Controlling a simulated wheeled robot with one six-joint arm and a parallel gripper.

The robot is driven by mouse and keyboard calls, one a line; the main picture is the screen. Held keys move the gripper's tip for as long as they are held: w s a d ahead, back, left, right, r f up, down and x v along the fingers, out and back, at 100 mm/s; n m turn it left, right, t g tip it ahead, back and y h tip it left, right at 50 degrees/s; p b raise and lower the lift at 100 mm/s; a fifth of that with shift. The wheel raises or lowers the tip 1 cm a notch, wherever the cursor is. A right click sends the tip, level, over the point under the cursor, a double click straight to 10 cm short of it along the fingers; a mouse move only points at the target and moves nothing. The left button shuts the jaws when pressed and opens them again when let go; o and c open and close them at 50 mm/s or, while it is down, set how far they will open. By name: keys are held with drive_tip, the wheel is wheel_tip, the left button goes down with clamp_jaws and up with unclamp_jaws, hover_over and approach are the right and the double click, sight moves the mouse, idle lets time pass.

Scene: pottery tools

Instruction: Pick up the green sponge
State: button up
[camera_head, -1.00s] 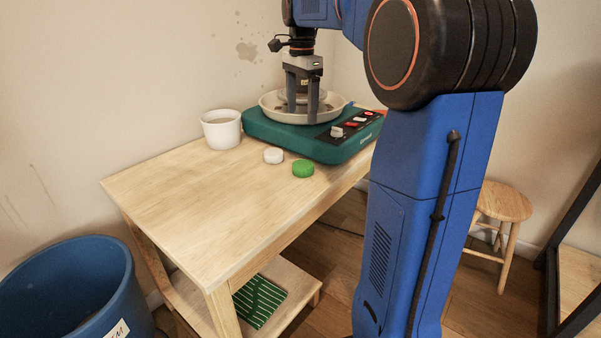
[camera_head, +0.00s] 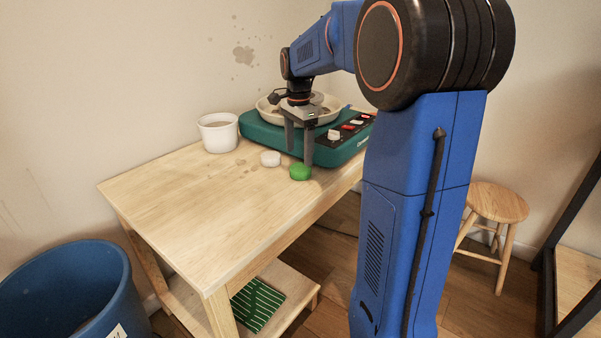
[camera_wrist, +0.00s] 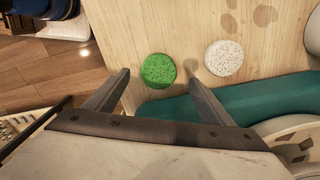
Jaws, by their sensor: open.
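The green sponge (camera_head: 299,172) is a small round disc lying on the wooden table, in front of the teal pottery wheel. It also shows in the wrist view (camera_wrist: 158,70), ahead of my fingers and roughly between their lines. My gripper (camera_head: 299,158) points down above the table, just behind and above the sponge. In the wrist view my gripper (camera_wrist: 158,80) has its two fingers spread wide, with nothing held between them. Whether a fingertip touches the sponge cannot be told from the head view.
A white round sponge (camera_head: 270,158) lies just left of the green one. The teal wheel (camera_head: 328,152) with its cream basin (camera_head: 268,108) stands close behind. A white pot (camera_head: 219,134) stands at the table's back left. The table's (camera_head: 200,205) front left is clear.

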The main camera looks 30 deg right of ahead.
sight(300, 167)
drive_tip(key=shift+s+d+f, duration=0.1)
drive_tip(key=shift+d+f, duration=0.05)
drive_tip(key=shift+f, duration=2.45)
drive_tip(key=c, duration=0.9)
